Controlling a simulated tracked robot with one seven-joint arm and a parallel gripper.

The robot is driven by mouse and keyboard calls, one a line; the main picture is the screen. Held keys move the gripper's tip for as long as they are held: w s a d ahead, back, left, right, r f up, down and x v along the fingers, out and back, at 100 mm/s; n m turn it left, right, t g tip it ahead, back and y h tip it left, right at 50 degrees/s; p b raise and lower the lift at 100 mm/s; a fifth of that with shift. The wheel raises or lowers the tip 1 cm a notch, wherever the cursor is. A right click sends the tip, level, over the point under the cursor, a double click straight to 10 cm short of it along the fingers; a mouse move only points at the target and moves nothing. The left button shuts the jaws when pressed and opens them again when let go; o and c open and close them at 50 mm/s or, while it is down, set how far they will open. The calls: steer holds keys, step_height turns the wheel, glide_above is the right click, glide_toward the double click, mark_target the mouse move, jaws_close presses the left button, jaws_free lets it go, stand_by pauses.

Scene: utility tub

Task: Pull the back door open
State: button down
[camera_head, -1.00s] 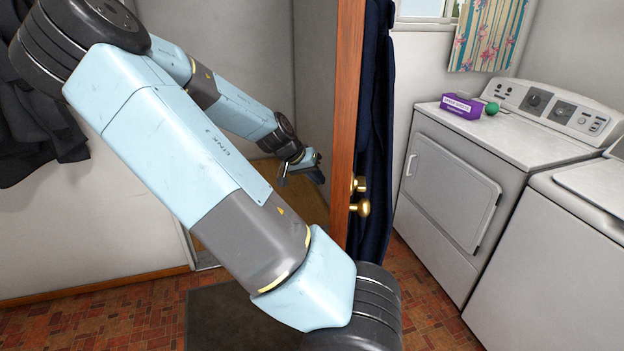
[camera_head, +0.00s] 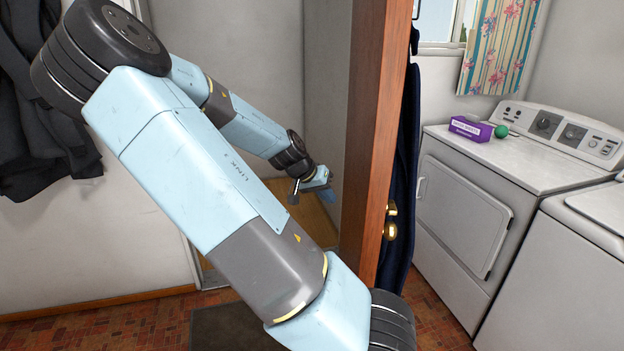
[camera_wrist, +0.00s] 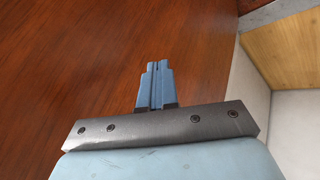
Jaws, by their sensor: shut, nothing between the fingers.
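The back door (camera_head: 375,150) is brown wood and stands ajar, seen nearly edge-on in the middle of the head view. Its brass knob (camera_head: 390,231) shows on the right side of the edge, partly hidden. My gripper (camera_head: 327,196) is on the left side of the door, beyond its near edge. In the wrist view my gripper (camera_wrist: 156,68) has its blue fingers together, with nothing between them. The brown door face (camera_wrist: 80,50) fills the left and middle behind the fingers. I cannot tell whether the fingers touch it.
A white dryer (camera_head: 465,200) and a washer (camera_head: 570,270) stand at the right. A purple box (camera_head: 471,130) and a green ball (camera_head: 501,131) sit on the dryer. Dark coats (camera_head: 40,110) hang at the left. A dark mat (camera_head: 235,328) lies on the tiled floor.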

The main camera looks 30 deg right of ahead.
steer(key=v, duration=1.1)
steer(key=shift+a+r, duration=0.2)
steer(key=shift+r, duration=0.15)
